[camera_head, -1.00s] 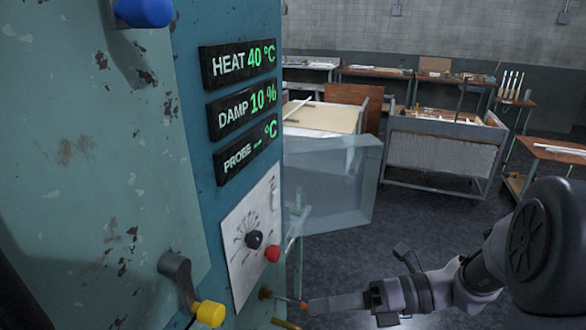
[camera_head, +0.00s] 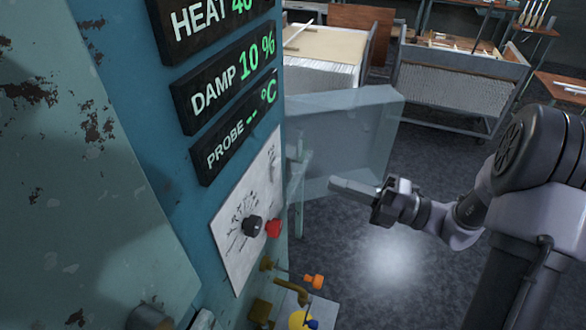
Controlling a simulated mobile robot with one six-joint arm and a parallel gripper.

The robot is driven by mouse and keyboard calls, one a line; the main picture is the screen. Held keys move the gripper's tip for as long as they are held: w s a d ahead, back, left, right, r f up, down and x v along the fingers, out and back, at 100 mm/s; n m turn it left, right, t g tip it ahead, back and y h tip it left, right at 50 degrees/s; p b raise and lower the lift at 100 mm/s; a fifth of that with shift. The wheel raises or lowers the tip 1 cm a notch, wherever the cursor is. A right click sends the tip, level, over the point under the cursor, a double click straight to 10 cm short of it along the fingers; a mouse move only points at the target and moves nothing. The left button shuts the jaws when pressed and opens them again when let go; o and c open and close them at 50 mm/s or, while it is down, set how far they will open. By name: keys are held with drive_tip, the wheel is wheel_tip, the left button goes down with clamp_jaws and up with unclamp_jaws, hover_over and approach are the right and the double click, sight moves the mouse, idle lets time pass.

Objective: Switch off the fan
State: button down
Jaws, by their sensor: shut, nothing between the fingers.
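No fan itself can be made out. A white control panel (camera_head: 234,250) sits on the side of the blue-green cabinet (camera_head: 205,192). It carries a black dial knob (camera_head: 252,225), a red knob or button (camera_head: 274,228) and a small pale switch (camera_head: 272,167) near its upper right; which one is the fan's I cannot tell. My gripper (camera_head: 332,188) is shut and empty, to the right of the panel and apart from it, in front of a clear glass-like sheet.
Below the panel, brass fittings (camera_head: 288,290) stick out with an orange handle (camera_head: 314,281). A clear sheet (camera_head: 350,135) stands behind my gripper. HEAT, DAMP (camera_head: 232,80) and PROBE displays are lit. Benches stand behind; the dark floor (camera_head: 400,270) is open.

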sight(279, 164)
drive_tip(key=b+x, duration=0.1)
drive_tip(key=x, duration=1)
drive_tip(key=shift+d, duration=0.1)
